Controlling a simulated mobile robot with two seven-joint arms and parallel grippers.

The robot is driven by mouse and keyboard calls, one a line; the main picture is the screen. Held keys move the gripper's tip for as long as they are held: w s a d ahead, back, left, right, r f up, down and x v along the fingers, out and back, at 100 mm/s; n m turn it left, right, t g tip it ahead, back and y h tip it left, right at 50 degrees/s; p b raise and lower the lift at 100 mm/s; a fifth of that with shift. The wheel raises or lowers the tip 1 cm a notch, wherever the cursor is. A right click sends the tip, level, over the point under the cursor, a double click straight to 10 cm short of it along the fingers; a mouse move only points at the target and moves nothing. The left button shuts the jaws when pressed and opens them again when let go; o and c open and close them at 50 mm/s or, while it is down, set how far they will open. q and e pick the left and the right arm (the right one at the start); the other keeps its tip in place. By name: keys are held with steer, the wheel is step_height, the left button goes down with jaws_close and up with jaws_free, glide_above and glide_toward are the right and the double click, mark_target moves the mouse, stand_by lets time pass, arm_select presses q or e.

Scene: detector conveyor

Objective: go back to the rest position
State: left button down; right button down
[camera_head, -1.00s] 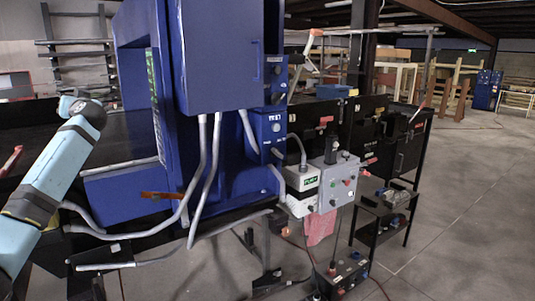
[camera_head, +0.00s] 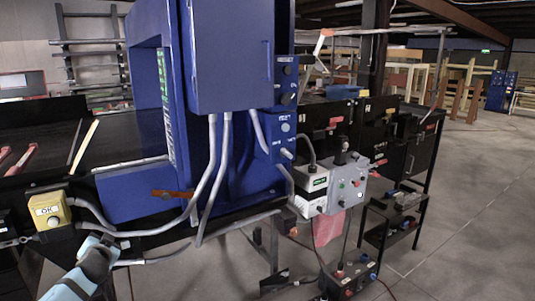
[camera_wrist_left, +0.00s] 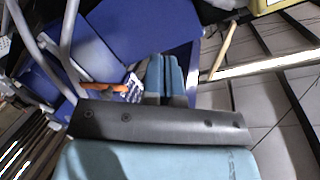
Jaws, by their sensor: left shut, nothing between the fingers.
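My left gripper (camera_wrist_left: 166,78) shows in the left wrist view with its two blue-grey fingers together and nothing between them. In the head view my light blue left arm is low at the bottom left, in front of the conveyor's near side and below the yellow OK box (camera_head: 48,210). The blue detector housing (camera_head: 150,190) stands beyond and to the right of the arm, apart from it. In the wrist view the blue housing (camera_wrist_left: 105,35) lies behind and left of the fingers. My right gripper is in neither view.
An orange-brown lever (camera_head: 172,194) and grey cables (camera_head: 212,170) are on the housing's near side. A grey control box (camera_head: 345,185) and a low black shelf (camera_head: 390,225) stand to the right. The floor (camera_head: 460,210) at the right is clear.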

arm_select(q)
steer(key=s+d+f+m+g+h, duration=0.25)
steer(key=s+d+f, duration=0.35)
steer(key=s+f, duration=0.65)
steer(key=s+d+f+m+g+h, duration=0.15)
steer(key=s+d+f+h, duration=0.25)
steer(key=s+d+f, duration=0.8)
steer(key=s+h, duration=0.3)
steer(key=s, duration=1.4)
steer(key=d+r+n+p, duration=0.3)
steer(key=d+r+n, duration=0.1)
steer(key=d, duration=0.9)
steer(key=shift+r+t, duration=0.2)
steer(key=shift+t, duration=0.2)
